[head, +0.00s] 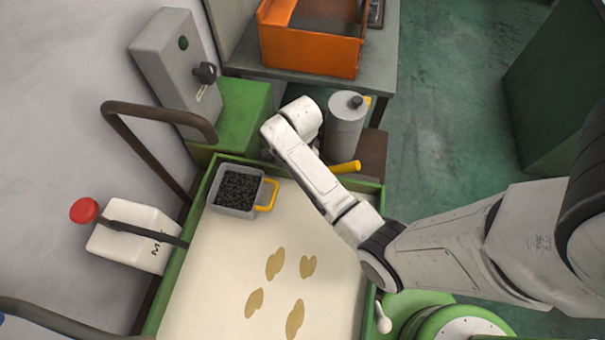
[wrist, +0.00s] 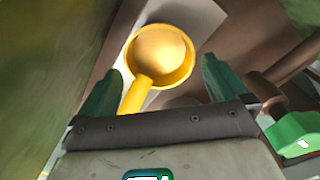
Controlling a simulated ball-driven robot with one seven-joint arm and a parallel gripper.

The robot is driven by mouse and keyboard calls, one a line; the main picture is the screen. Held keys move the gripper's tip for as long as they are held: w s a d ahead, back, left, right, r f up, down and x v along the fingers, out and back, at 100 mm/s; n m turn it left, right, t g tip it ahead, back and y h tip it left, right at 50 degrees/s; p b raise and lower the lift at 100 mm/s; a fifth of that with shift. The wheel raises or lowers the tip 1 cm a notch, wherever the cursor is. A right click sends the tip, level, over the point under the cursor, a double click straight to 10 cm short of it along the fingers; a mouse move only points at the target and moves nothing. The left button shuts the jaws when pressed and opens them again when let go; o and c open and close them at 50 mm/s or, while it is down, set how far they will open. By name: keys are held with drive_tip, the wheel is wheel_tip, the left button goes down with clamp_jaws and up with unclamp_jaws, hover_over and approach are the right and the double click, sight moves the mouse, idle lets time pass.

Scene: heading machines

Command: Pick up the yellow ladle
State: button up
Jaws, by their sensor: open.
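The yellow ladle (wrist: 162,54) shows in the wrist view with its round bowl up and its handle running down toward the lower left. My gripper (wrist: 161,76) is open, with one dark green finger on each side of the ladle. The handle's lower end is hidden by the gripper body. I cannot tell whether either finger touches it. In the head view a yellow rod (head: 345,167) sticks out beside my arm; it may be the ladle's handle. My fingers are hidden there behind my wrist.
A grey cylinder (head: 346,126) with a dark knob stands close beside my wrist. A green-edged tray (head: 222,280) holds a grey bin (head: 236,190) of black bits with a yellow handle. A bent brown rail (head: 150,115) and an orange box (head: 312,45) are near.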

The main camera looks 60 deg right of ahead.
wheel_tip(320, 180, down, 4)
drive_tip(key=shift+s+d+f, duration=0.1)
drive_tip(key=c, duration=0.7)
drive_tip(key=shift+r, duration=5.1)
drive_tip(key=o, duration=0.5)
drive_tip(key=c, duration=0.3)
